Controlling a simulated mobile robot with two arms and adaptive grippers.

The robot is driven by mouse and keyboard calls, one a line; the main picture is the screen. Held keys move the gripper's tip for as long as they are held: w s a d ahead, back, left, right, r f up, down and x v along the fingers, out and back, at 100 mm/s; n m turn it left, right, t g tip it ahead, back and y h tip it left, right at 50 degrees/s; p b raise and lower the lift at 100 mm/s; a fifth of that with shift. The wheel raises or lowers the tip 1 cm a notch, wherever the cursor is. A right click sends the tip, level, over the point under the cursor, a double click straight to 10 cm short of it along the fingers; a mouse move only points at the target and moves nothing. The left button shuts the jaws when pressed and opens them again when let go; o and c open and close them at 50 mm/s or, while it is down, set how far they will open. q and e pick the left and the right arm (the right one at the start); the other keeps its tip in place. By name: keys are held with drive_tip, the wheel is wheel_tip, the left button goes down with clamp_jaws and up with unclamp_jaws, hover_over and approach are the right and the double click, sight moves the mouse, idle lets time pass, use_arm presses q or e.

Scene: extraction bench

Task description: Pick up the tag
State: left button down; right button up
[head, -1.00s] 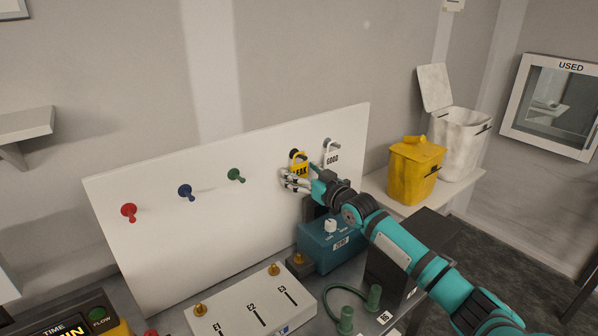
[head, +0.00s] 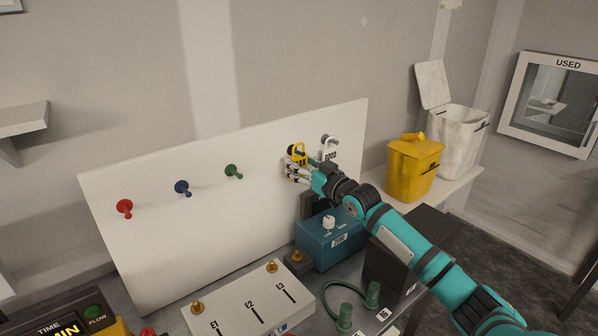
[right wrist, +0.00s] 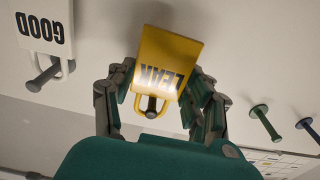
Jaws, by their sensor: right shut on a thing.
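The yellow LEAK tag (head: 297,152) hangs on a peg at the right part of the white board (head: 215,195). My right gripper (head: 297,172) is shut on it. In the right wrist view the LEAK tag (right wrist: 167,60) shows upside down between the two fingers of my right gripper (right wrist: 160,92), with the peg still through its loop. The white GOOD tag (head: 329,150) hangs on the peg to its right and also shows in the right wrist view (right wrist: 45,30). My fingers cover part of the LEAK tag in the head view. My left gripper is out of view.
Red (head: 124,207), blue (head: 182,187) and green (head: 233,171) pegs stick out of the board to the left. Below are a blue box with a white knob (head: 333,240) and a white panel (head: 250,302). A yellow bin (head: 413,172) stands to the right.

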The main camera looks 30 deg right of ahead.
drive_tip(key=s+d+b, duration=0.1)
drive_tip(key=s+b, duration=0.4)
drive_tip(key=s, duration=1.2)
drive_tip(key=shift+s+d, duration=0.15)
drive_tip(key=shift+s, duration=0.05)
